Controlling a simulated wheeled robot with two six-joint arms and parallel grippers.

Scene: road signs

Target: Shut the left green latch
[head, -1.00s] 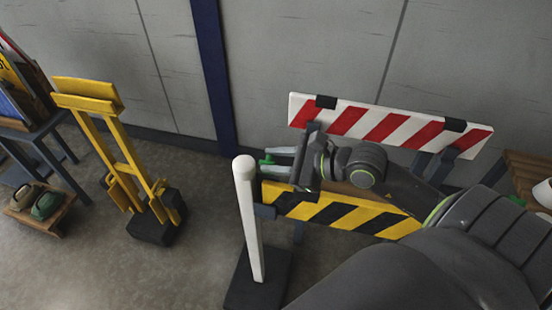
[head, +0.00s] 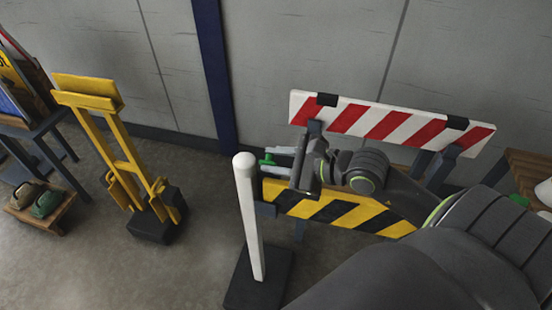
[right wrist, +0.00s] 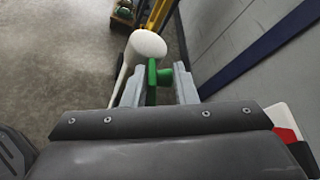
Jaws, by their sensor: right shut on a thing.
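The left green latch (head: 267,160) is at the left end of the barrier, just behind the top of a white post (head: 247,205). My right gripper (head: 277,158) reaches it from the right, its pale fingers shut on it. In the right wrist view the green latch (right wrist: 152,80) shows between the two grey fingers, with a green knob by the right finger. The fingers partly hide it, so I cannot tell how far it is turned. My left gripper is not in view.
The barrier has a red-and-white board (head: 390,122) above a yellow-and-black board (head: 340,211). A yellow hand truck (head: 120,150) stands to the left, with clear floor between. A low wooden stand (head: 58,213) is at far left. The wall is close behind.

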